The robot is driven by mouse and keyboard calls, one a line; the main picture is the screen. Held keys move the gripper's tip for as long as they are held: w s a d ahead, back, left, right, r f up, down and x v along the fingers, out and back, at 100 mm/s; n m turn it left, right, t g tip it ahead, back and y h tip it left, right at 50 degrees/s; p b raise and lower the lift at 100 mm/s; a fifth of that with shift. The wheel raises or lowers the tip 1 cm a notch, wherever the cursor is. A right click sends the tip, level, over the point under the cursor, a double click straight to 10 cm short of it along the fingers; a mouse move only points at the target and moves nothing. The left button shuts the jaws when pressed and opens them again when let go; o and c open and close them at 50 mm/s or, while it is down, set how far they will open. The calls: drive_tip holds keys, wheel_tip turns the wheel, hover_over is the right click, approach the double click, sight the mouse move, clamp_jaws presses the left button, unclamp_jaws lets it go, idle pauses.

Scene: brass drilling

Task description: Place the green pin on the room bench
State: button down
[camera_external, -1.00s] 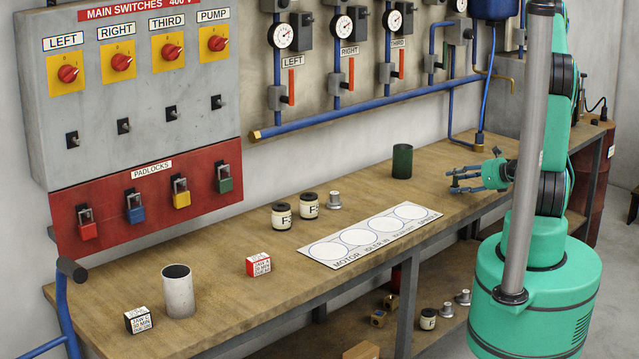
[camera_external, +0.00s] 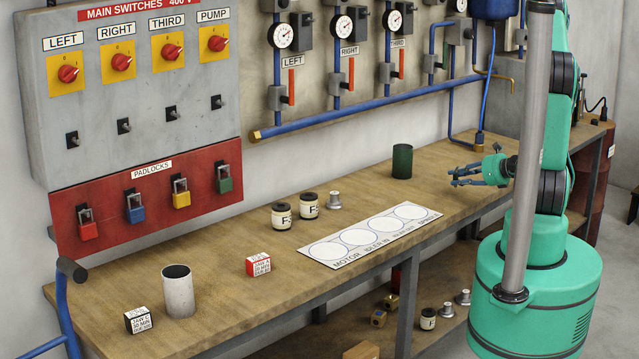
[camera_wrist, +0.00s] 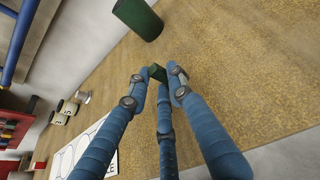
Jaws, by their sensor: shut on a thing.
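My gripper (camera_external: 456,177), with blue jointed fingers, hangs above the right part of the wooden bench (camera_external: 225,255), to the right of the green cylinder. In the wrist view the fingertips (camera_wrist: 157,79) close around a small dark green piece, the green pin (camera_wrist: 156,72). Only its end shows between the fingers; the rest is hidden. I cannot make the pin out in the external view. The gap between pin and bench top is hard to judge.
A dark green cylinder (camera_external: 402,161) stands upright close to the gripper. A white sheet with circles (camera_external: 335,250) lies along the front edge. Two jars (camera_external: 282,217), a metal part (camera_external: 334,200), a red-white box (camera_external: 258,265) and a grey cylinder (camera_external: 178,292) stand further left.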

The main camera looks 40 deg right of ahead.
drive_tip(key=shift+s+a+r+p, duration=0.1)
drive_tip(key=shift+r+p, duration=0.1)
drive_tip(key=shift+r, duration=0.45)
drive_tip(key=shift+s+r+p, duration=0.1)
drive_tip(key=shift+r+p, duration=0.05)
drive_tip(key=shift+r, duration=0.45)
drive_tip(key=s+a+r+p, duration=0.1)
drive_tip(key=s+a+p, duration=0.1)
drive_tip(key=s+a, duration=0.7)
drive_tip(key=s, duration=0.3)
drive_tip(key=shift+s, duration=0.4)
drive_tip(key=shift+w, duration=0.1)
drive_tip(key=w+a+y, duration=0.1)
drive_tip(key=w+a, duration=0.1)
drive_tip(key=w, duration=0.2)
drive_tip(key=w+a+n, duration=0.1)
drive_tip(key=w, duration=0.3)
drive_tip(key=w+a+y, duration=0.1)
drive_tip(key=w+a, duration=0.1)
drive_tip(key=w, duration=0.3)
drive_tip(key=shift+a+f+y+b, duration=0.25)
drive_tip(key=shift+a+y+b, duration=0.05)
drive_tip(key=shift+a, duration=0.05)
drive_tip(key=shift+n+g+y, duration=0.3)
drive_tip(key=shift+n+y, duration=0.3)
drive_tip(key=shift+y, duration=0.2)
drive_tip(key=w+a, duration=0.8)
drive_tip(key=w, duration=0.1)
drive_tip(key=shift+w+a+r, duration=0.3)
drive_tip(key=shift+a, duration=0.1)
